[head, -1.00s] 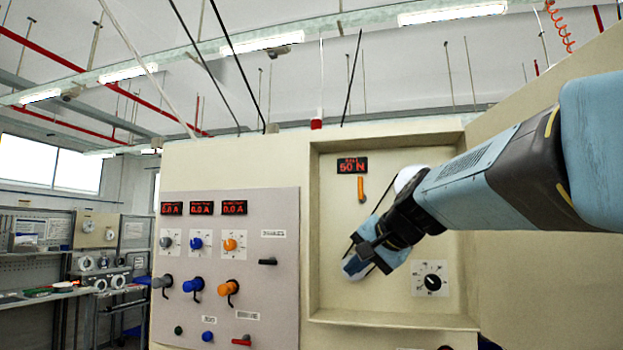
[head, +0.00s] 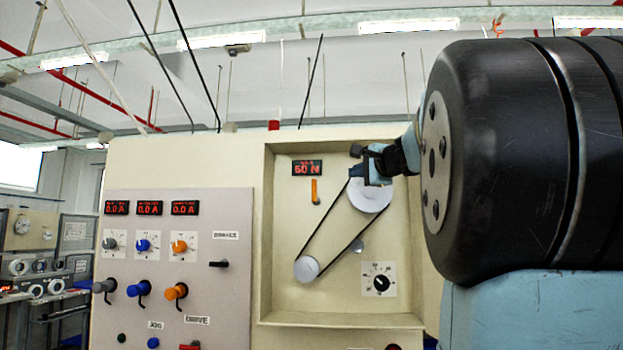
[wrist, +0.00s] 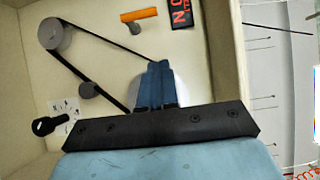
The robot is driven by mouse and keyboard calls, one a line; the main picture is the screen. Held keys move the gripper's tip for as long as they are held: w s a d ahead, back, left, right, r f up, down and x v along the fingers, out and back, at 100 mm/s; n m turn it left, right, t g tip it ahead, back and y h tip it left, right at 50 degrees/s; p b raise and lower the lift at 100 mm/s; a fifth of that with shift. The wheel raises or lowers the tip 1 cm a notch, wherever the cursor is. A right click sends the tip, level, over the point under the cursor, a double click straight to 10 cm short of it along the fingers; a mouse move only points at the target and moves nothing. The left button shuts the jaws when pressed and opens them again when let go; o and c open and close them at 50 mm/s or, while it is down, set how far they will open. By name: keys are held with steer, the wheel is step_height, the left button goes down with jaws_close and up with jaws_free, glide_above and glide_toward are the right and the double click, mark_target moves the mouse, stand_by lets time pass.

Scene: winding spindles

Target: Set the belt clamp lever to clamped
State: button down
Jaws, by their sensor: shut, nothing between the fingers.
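An orange lever (head: 315,191) sits on the back wall of the recessed bay, under a red-lit display (head: 307,168); it looks like the belt clamp lever, though no label on it is readable. It stands upright in the head view. The lever also shows in the wrist view (wrist: 139,15), near the top edge. My gripper (head: 358,172) is to the right of the lever and a little higher, in front of the large pulley's top, apart from the lever. In the wrist view my blue fingers (wrist: 159,66) are together and empty, hiding part of the large pulley.
A black belt (head: 330,236) runs between the large upper pulley (head: 371,197) and the small lower pulley (head: 306,268), with a small roller (head: 357,246) beside it. A black dial knob (head: 381,283) is lower right. The bay's raised frame surrounds these. A knob panel (head: 225,290) stands left.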

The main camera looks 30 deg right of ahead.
glide_toward(314, 191)
steer(key=w+d+r, duration=0.3)
steer(key=w+d, duration=0.1)
steer(key=d, duration=0.1)
steer(key=shift+w+a+r, duration=0.15)
steer(key=shift+w+a, duration=1.2)
steer(key=shift+a, duration=0.3)
steer(key=shift+d, duration=0.1)
